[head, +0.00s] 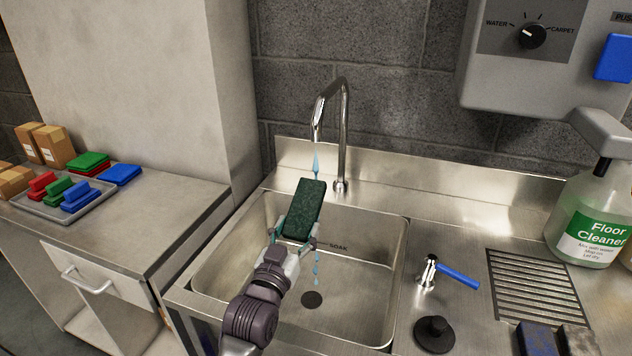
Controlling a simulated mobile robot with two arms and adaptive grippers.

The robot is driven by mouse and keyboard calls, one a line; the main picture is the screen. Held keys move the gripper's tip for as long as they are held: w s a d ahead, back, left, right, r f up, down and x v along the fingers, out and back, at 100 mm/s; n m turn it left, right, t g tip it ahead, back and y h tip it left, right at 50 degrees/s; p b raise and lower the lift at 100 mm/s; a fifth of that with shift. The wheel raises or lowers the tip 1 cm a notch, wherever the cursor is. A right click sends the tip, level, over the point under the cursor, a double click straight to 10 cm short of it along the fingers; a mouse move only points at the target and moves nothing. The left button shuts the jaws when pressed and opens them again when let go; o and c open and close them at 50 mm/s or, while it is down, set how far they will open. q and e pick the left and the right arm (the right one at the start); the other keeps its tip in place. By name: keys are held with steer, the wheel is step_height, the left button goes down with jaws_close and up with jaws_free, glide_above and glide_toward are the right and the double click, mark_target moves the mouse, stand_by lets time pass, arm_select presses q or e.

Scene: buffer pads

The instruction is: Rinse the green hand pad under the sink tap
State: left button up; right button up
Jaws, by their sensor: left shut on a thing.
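The green hand pad (303,208) is dark green and held tilted above the sink basin (364,276). My left gripper (295,238) is shut on the lower end of the pad. The chrome sink tap (345,115) arches over the basin, and its spout is above the pad. A blue stream of water (316,163) falls from the spout to the pad's upper end. Blue drops (316,269) fall below the pad toward the drain (312,299). My right gripper is not in view.
A blue-handled lever (456,276) and a black stopper (434,333) stand right of the basin. A Floor Cleaner bottle (590,215) stands at the right, beneath a wall dispenser (560,85). A tray (100,205) with coloured pads and cardboard boxes (53,146) sit on the left counter.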

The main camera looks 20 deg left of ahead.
arm_select(q)
steer(key=s+p, duration=0.2)
steer(key=s, duration=0.6)
steer(key=shift+s, duration=0.2)
steer(key=shift+a, duration=0.1)
steer(key=s+d+f, duration=0.1)
steer(key=s+f, duration=0.1)
steer(key=s, duration=1)
steer(key=shift+s+d+f, duration=0.2)
steer(key=shift+s+f, duration=0.05)
steer(key=shift+f, duration=0.1)
